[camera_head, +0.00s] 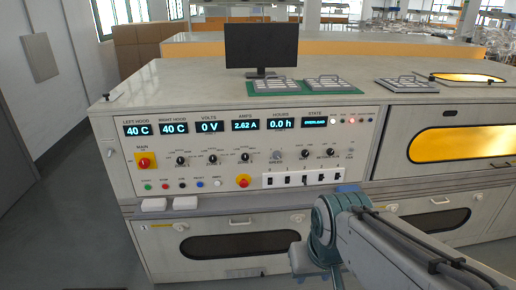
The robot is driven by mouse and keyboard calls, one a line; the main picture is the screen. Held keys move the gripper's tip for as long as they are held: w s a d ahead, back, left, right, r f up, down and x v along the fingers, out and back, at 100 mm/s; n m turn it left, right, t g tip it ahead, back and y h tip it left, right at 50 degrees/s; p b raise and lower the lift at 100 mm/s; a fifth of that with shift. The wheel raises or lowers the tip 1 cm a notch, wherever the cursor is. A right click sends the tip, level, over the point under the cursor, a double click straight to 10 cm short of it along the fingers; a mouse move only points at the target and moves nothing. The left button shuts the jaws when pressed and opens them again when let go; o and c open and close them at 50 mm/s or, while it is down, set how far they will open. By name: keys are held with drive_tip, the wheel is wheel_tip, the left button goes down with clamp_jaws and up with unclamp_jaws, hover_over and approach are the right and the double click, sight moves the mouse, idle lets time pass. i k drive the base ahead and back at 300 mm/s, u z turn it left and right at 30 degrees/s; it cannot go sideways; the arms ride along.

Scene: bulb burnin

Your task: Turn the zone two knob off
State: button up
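The control panel (225,170) fills the front of the grey bench. A row of small black knobs runs across its middle, including a left knob (181,160), a second knob (212,158) and a third knob (245,157). Two more black knobs, one (304,154) and another (330,152), sit right of a larger grey-blue dial (277,156). The small labels are unreadable, so I cannot tell which is the zone two knob or its setting. My arm reaches in from the lower right to a teal joint below the panel. My gripper is not visible.
Displays (210,126) read 40 C, 40 C, 0 V, 2.62 A, 0.0 h and OVERLOAD. A red MAIN switch (144,162), a red knob on yellow (243,181) and black rocker switches (302,179) are nearby. A monitor (261,45) stands on top. Floor at left is clear.

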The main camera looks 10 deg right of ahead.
sight(212, 158)
drive_tip(key=u, duration=0.1)
drive_tip(key=i, duration=0.95)
drive_tip(key=z, duration=0.05)
